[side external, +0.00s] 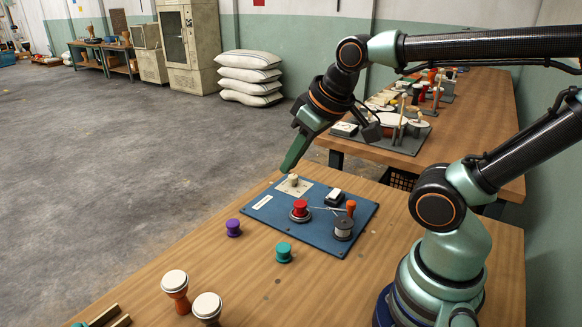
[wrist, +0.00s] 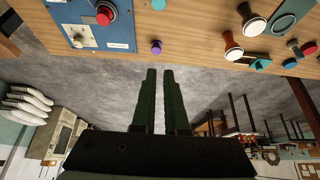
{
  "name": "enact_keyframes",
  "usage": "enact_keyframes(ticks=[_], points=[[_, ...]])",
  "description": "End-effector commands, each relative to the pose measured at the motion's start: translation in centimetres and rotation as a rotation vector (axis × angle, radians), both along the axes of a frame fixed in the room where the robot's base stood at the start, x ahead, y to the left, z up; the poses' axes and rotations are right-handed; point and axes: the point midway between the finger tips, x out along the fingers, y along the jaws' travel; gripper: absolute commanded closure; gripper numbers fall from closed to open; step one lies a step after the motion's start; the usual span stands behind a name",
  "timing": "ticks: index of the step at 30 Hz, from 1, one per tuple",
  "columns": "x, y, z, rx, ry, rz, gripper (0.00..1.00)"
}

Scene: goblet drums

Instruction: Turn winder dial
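The winder dial (side external: 293,180) is a small cream knob on a pale plate at the far left corner of a blue board (side external: 262,213). In the wrist view the dial (wrist: 78,41) is at the upper left, on its white plate. My gripper (side external: 286,169) has dark green fingers and points down and left; in the side view its tips appear just above the dial. In the wrist view my fingers (wrist: 160,72) are parallel with a narrow empty gap, against the floor, well apart from the dial. They hold nothing.
The board also bears a red spool (side external: 300,207), a black-and-white box (side external: 334,197) and a grey spool with cord (side external: 344,229). A purple spool (side external: 233,227), a teal spool (side external: 284,251) and goblet drums (side external: 175,286) stand nearby. A second table with drums is behind.

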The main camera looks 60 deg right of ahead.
Motion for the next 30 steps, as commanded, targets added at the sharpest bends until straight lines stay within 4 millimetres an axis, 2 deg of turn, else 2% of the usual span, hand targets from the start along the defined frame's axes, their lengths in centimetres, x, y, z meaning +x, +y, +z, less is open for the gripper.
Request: enact_keyframes(ticks=[1, 3, 4, 8, 12, 17, 23, 30], points=[[0.1, -0.1, 0.1, -0.002, 0.002, 0.002, 0.66], [0.5, -0.3, 0.3, -0.011, 0.010, 0.010, 0.39], [0.7, -0.5, 0.4, -0.017, 0.017, 0.016, 0.31], [2.7, -2.0, 1.4, -0.063, 0.062, 0.066, 0.31], [5.7, -4.4, 2.2, -0.119, 0.129, 0.151, 0.31], [9.2, -7.8, 2.1, -0.169, 0.205, 0.252, 0.31], [13.1, -12.7, 0.5, -0.205, 0.297, 0.388, 0.31], [16.3, -19.3, -3.6, -0.214, 0.394, 0.563, 0.31]])
